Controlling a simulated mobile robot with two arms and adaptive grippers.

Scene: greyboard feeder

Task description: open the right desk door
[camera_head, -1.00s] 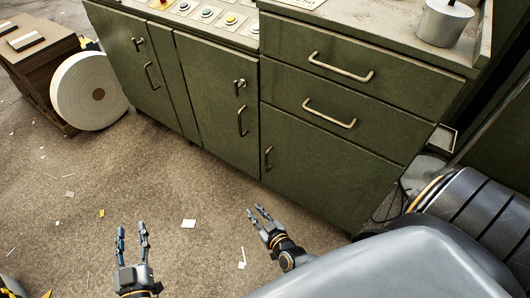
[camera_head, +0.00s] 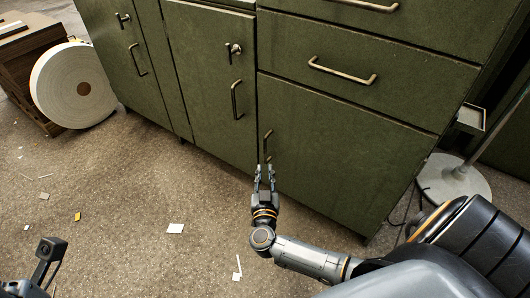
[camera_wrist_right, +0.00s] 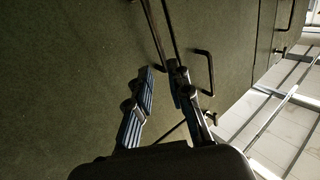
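The right desk door (camera_head: 335,150) is the plain green panel under the drawers at the right of the desk. It appears closed. Its small upright handle (camera_head: 267,145) is near its left edge. My right gripper (camera_head: 265,168) is just below this handle in the head view, pointing at the door.
The middle door (camera_head: 212,85) has a knob and a longer handle. Two drawers (camera_head: 375,60) sit above the right door. A white roll (camera_head: 50,88) stands by brown boards at the left. A round stand base (camera_head: 455,180) is at the right. Open floor lies in front, with paper scraps.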

